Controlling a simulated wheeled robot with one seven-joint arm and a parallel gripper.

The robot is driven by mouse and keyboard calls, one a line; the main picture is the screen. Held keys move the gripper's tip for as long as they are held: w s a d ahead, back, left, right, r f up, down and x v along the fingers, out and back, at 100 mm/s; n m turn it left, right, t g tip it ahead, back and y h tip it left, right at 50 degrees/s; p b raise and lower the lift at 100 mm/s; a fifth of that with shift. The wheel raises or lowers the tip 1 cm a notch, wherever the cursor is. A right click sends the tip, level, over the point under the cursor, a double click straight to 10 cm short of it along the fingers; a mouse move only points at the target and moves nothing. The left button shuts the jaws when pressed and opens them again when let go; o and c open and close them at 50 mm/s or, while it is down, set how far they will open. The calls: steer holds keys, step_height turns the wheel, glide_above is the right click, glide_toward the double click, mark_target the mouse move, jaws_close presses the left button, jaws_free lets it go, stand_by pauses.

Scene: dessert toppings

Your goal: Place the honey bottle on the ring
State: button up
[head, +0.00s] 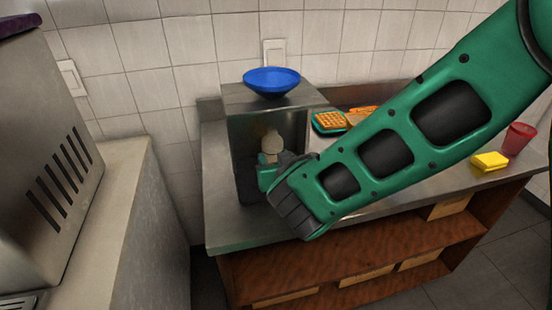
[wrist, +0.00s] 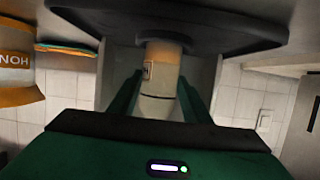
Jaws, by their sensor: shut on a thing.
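My gripper (wrist: 160,105) is shut on a pale, upright, bottle-like thing (wrist: 160,80), with a green finger on each side. In the head view, its cream rounded top (head: 272,143) shows inside the steel box, above my gripper (head: 266,172). The wrist view is upside down. There, an orange and white container with the letters HON (wrist: 15,65), apparently the honey bottle, stands apart from my fingers. I cannot see it in the head view. A wide dark round part (wrist: 100,22) lies by the held thing's lower end. I cannot tell whether it is the ring.
A blue bowl (head: 272,80) sits on the steel box (head: 235,98). A waffle (head: 328,121) on a teal-edged plate, a yellow block (head: 490,161) and a red cup (head: 518,138) are on the counter (head: 225,233). My arm hides the middle of the counter.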

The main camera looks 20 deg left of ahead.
steer(key=o, duration=1.3)
steer(key=shift+d+f, duration=0.1)
steer(key=shift+f, duration=0.05)
steer(key=shift+o, duration=0.2)
steer(key=v, duration=1.2)
